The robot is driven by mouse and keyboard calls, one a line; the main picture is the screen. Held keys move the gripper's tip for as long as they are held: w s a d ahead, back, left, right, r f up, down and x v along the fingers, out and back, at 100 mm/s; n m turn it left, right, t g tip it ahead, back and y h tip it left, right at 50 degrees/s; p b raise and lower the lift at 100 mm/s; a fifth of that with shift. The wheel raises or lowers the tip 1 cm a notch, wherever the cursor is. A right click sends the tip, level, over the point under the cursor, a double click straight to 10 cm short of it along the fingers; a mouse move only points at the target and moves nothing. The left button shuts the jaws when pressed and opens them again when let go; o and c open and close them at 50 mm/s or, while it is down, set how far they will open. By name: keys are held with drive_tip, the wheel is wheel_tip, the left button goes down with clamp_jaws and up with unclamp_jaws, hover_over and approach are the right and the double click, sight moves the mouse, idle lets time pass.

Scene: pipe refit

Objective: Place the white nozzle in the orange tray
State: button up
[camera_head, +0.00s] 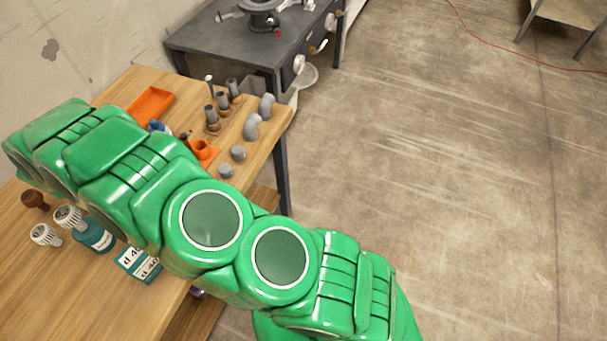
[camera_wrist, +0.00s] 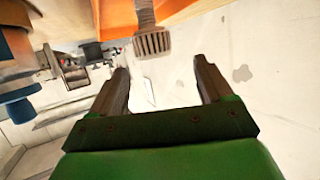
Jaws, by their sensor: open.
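The orange tray (camera_head: 150,104) lies on the far left part of the wooden table; its visible inside looks empty. Two white ribbed heads, nozzle-like, are at the table's near left: one (camera_head: 43,235) at the front, another (camera_head: 68,216) touching or overlapping a teal bottle. I cannot tell which is the white nozzle. My gripper (camera_wrist: 163,85) is open, with nothing between its fingers. In the wrist view a grey ribbed piece on a stem (camera_wrist: 152,42) is just beyond the fingertips, by an orange surface (camera_wrist: 118,22). My arm hides my gripper in the head view.
A teal bottle (camera_head: 95,237), a brown knob (camera_head: 35,200) and a label card (camera_head: 138,264) are on the table. A dark cabinet (camera_head: 240,45) is behind.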

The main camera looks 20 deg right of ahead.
wheel_tip(320, 180, up, 14)
drive_tip(key=n+g+y, duration=0.2)
drive_tip(key=y, duration=0.5)
drive_tip(key=s+d+r+n+g+y, duration=0.3)
drive_tip(key=s+d+r, duration=0.5)
drive_tip(key=s, duration=0.2)
drive_tip(key=s+d+g+h, duration=0.2)
drive_tip(key=s+d+g, duration=0.1)
drive_tip(key=s+d, duration=0.9)
drive_tip(key=s+d+m+g+h, duration=0.1)
drive_tip(key=s+d+g+h, duration=0.1)
drive_tip(key=s+d, duration=1)
drive_tip(key=s+d+f+g+h, duration=0.1)
drive_tip(key=s+d+g, duration=0.4)
drive_tip(key=s+d, duration=0.7)
drive_tip(key=s+h, duration=0.1)
drive_tip(key=s, duration=0.8)
drive_tip(key=shift+s+d+m, duration=0.15)
drive_tip(key=shift+d+m, duration=0.1)
drive_tip(key=shift+m, duration=0.15)
